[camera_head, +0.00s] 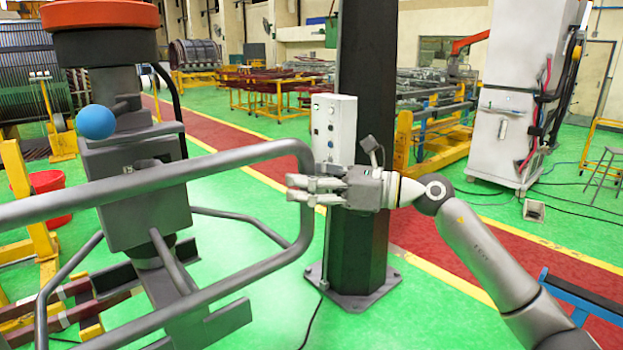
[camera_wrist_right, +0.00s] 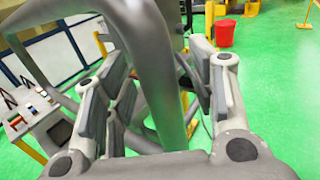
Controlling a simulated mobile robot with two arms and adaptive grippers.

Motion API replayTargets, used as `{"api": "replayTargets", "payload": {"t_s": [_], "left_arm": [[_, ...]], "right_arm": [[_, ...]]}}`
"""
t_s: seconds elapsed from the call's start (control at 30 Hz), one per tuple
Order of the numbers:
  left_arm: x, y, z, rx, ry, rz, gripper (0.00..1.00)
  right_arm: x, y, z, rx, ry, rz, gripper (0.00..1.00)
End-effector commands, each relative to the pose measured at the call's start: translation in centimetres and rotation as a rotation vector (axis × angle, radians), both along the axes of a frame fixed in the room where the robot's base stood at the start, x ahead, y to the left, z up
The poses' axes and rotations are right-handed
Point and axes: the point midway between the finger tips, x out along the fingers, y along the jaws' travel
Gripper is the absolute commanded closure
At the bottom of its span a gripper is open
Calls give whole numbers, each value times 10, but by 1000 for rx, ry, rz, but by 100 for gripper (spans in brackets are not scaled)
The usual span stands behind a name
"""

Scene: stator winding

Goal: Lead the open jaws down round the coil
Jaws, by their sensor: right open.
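The coil (camera_head: 200,169) is a large loop of thick grey bar at the left and middle of the head view, with its rounded end at the right. My right gripper (camera_head: 293,188) is at that rounded end, coming in from the right with its fingers pointing left, and they overlap the bar in the picture. In the right wrist view the coil's bar (camera_wrist_right: 158,75) runs down between the two spread fingers of the right gripper (camera_wrist_right: 158,95). The jaws are open. Whether a finger touches the bar I cannot tell. My left gripper is not in view.
A dark column (camera_head: 358,250) with a grey control box (camera_head: 333,130) stands just behind my right gripper. A machine with an orange top ring (camera_head: 100,15) and a blue ball (camera_head: 96,122) stands at the left. A red bucket (camera_wrist_right: 225,33) stands on the green floor.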

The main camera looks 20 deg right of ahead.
Motion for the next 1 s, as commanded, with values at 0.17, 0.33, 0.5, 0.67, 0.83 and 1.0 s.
{"api": "replayTargets", "payload": {"t_s": [0.17, 0.33, 0.5, 0.67, 0.83, 1.0], "left_arm": [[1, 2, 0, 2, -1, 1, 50], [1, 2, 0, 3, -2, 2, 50], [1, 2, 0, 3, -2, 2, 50], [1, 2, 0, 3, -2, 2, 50], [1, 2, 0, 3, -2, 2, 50], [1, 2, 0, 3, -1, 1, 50]], "right_arm": [[0, 0, 0, 0, 0, 0, 62], [0, 0, 0, 0, 0, 0, 83], [0, 0, 0, 0, 0, 0, 100], [0, 0, 0, 1, -1, 0, 100], [0, 0, 0, 1, -1, 0, 79], [0, 0, 0, 1, -1, 0, 100]]}}
